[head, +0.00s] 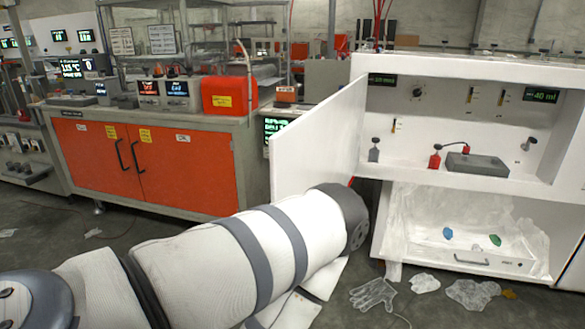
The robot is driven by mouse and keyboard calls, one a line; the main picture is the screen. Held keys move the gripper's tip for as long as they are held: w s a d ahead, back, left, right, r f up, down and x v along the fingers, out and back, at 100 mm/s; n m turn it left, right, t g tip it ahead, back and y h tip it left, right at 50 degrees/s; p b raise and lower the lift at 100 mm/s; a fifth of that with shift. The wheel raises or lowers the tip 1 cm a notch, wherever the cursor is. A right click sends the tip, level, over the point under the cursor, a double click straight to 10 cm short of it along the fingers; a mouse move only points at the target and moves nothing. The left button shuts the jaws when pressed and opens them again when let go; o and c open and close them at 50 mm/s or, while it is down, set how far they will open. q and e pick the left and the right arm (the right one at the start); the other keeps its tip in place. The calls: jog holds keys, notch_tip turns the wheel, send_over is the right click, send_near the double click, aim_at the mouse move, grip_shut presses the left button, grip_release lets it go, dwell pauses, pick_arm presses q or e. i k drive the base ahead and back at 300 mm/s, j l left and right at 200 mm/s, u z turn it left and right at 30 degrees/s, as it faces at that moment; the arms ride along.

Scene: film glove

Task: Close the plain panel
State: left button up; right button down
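The plain white panel (318,140) stands open at the left side of the white cabinet (450,70). It is swung out to the left, leaving the cabinet's upper bay uncovered. My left arm, in a white sleeve with grey bands, comes in from the lower left. The grey end of that arm section overlaps the panel's lower right part in the picture; I cannot tell whether they touch. My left gripper's fingers are not visible. My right arm and gripper are out of view.
The upper bay holds a grey box (477,163) and a red bottle (435,161). Below, clear film hangs around a white drawer (470,258) with small blue and green pieces. A clear glove (373,294) lies on the floor. An orange-doored bench (165,165) stands behind left.

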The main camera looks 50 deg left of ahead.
aim_at(323, 145)
jog(key=k+j, duration=0.1)
jog(key=j, duration=0.4)
jog(key=k+j, duration=0.1)
jog(key=j, duration=0.85)
jog(key=i+j, duration=0.1)
jog(key=j, duration=0.25)
jog(key=i+j, duration=0.1)
jog(key=j, duration=0.25)
jog(key=i+j, duration=0.15)
jog(key=j, duration=0.2)
jog(key=k+j+z, duration=0.1)
